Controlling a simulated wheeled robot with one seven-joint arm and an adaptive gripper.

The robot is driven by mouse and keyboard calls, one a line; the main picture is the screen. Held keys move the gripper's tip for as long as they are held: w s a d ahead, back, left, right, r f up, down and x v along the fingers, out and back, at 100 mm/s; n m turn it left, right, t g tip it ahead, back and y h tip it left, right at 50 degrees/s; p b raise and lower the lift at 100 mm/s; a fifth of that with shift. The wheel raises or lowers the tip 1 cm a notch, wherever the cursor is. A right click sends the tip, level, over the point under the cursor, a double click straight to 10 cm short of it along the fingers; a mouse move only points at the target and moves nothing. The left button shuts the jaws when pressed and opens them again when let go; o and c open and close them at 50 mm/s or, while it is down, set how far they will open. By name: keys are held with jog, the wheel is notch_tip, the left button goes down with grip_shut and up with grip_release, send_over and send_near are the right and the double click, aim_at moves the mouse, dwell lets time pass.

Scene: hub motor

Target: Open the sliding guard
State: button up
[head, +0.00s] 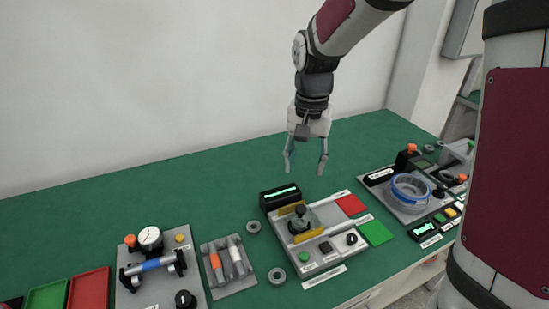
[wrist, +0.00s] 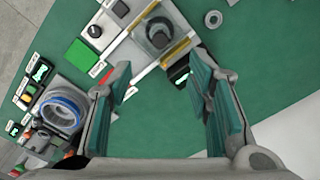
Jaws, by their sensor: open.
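The middle station (head: 318,262) is a grey plate with two pale rails. In the wrist view, the knob (wrist: 159,37) and one yellow bar (wrist: 176,53) show near the top. My gripper (head: 305,172) is open and empty, pointing down above and behind this station, apart from it. Its fingers (wrist: 160,63) also show wide apart in the wrist view.
A black display (head: 281,197) stands at the station's back left. Red (head: 350,205) and green (head: 376,233) pads lie to its right. A blue-ringed station (head: 410,190) stands further right, a gauge station (head: 150,238) at left. The green table behind is clear.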

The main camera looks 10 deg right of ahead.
aim_at(301, 208)
jog(key=shift+m, duration=0.3)
jog(key=f, duration=0.5)
jog(key=w+f, duration=0.1)
jog(key=f, duration=1)
jog(key=shift+w+d, duration=0.3)
jog(key=shift+d, duration=0.05)
grip_shut()
